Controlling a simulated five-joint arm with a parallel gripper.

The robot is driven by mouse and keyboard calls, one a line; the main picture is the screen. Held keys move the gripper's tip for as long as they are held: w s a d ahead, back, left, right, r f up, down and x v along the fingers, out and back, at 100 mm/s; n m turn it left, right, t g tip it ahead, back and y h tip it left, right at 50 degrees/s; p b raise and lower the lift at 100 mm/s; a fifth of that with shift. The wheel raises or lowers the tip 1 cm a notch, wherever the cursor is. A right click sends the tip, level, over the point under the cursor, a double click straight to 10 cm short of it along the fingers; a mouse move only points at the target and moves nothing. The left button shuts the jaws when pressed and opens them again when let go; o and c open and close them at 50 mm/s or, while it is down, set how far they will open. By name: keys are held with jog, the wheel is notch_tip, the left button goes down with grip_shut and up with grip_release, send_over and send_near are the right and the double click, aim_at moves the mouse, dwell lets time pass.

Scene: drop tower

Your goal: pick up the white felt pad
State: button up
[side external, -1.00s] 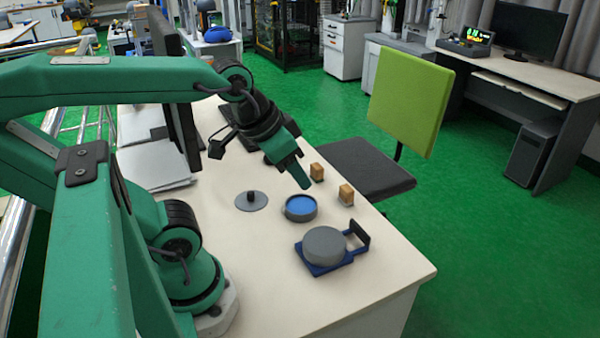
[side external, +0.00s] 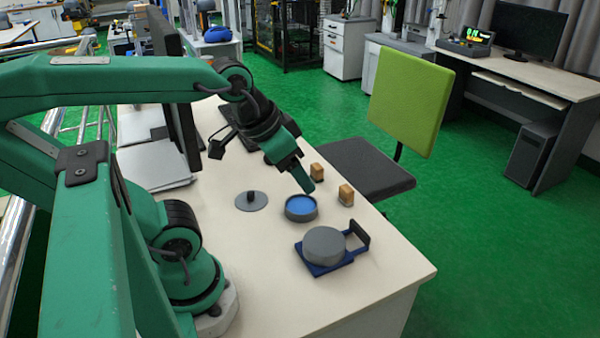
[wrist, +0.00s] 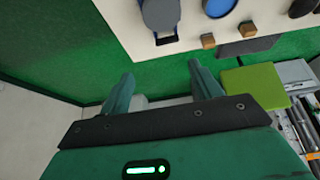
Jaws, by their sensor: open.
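I cannot make out a white felt pad for certain in either view. My gripper (side external: 303,184) is above the far side of the table, over the area by the round grey dish with a blue inside (side external: 301,209). In the wrist view my gripper (wrist: 160,70) has its two fingers wide apart, with nothing held between them. A small pale patch (wrist: 140,102) shows behind the fingers there; I cannot tell what it is.
A grey disc (side external: 325,245) sits on a blue tray with an upright dark bracket. A flat grey lid with a knob (side external: 252,201) lies left of the dish. Wooden blocks (side external: 317,172) (side external: 346,194) stand near the far edge, beside a chair (side external: 370,168).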

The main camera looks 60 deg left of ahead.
jog(key=g, duration=0.5)
send_over(346, 187)
jog(key=f, duration=1.5)
jog(key=shift+d, duration=0.2)
jog(key=shift+w+a+f+g, duration=0.1)
jog(key=shift+a+f+g, duration=0.1)
jog(key=shift+f+g, duration=0.1)
jog(key=shift+f, duration=0.1)
jog(key=shift+f, duration=1.25)
jog(key=shift+f, duration=0.1)
